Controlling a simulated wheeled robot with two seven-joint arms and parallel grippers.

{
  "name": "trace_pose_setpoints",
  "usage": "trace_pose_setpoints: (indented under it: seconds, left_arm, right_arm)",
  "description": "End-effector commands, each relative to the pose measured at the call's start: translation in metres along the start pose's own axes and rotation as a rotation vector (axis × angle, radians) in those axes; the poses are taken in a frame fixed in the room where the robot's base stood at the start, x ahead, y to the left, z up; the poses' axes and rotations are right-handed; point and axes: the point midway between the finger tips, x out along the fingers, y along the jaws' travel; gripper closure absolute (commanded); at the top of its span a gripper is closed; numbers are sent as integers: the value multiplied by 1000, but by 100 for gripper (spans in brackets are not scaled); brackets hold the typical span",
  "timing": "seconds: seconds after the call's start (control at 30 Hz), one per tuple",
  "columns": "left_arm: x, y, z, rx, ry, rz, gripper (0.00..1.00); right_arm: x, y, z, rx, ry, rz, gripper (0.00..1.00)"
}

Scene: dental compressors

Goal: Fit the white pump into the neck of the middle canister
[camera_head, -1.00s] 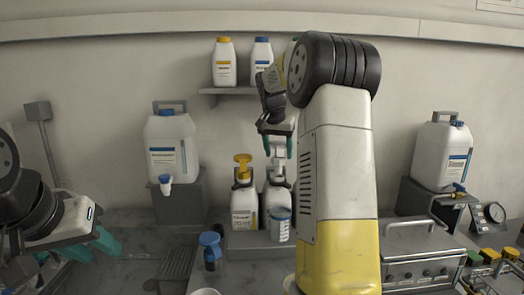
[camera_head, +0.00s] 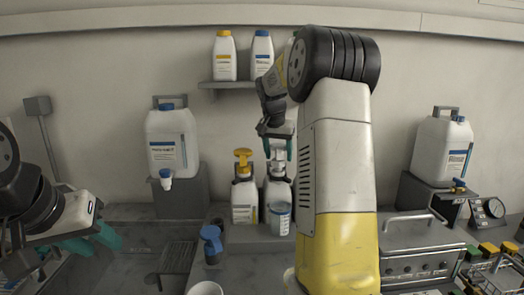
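The white pump (camera_head: 278,168) stands upright at the neck of the middle canister (camera_head: 279,191), a white bottle with dark shoulders. I cannot tell whether the pump is fully seated. My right gripper (camera_head: 278,152) points down over it, teal fingertips on either side of the pump head. Whether they touch it is too small to tell. A canister with a yellow pump (camera_head: 243,165) stands just left. A clear blue-marked beaker (camera_head: 280,217) partly hides the middle canister's front. My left gripper (camera_head: 94,241) is at the far lower left, teal fingers apart and empty.
A large jug (camera_head: 171,140) stands on a grey block behind. My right arm hides the bench right of the middle canister.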

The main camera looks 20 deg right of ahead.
Motion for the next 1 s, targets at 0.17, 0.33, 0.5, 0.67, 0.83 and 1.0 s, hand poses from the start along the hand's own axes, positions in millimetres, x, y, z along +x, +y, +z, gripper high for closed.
trace_pose_setpoints:
  seconds: [0.17, 0.33, 0.5, 0.67, 0.83, 1.0]
  left_arm:
    - [0, 0, 0, 0, 0, 0, 64]
    - [0, 0, 0, 0, 0, 0, 64]
    - [0, 0, 0, 0, 0, 0, 64]
    - [0, 0, 0, 0, 0, 0, 64]
    - [0, 0, 0, 0, 0, 0, 64]
    - [0, 0, 0, 0, 0, 0, 64]
  right_arm:
    - [0, 0, 0, 0, 1, 0, 84]
    - [1, 0, 0, 0, 1, 0, 84]
    - [7, -1, 3, -1, 1, -1, 84]
    - [13, -1, 6, -1, 0, 0, 84]
    - [13, -1, 6, 0, 1, -1, 84]
    - [13, -1, 6, 0, 1, -1, 19]
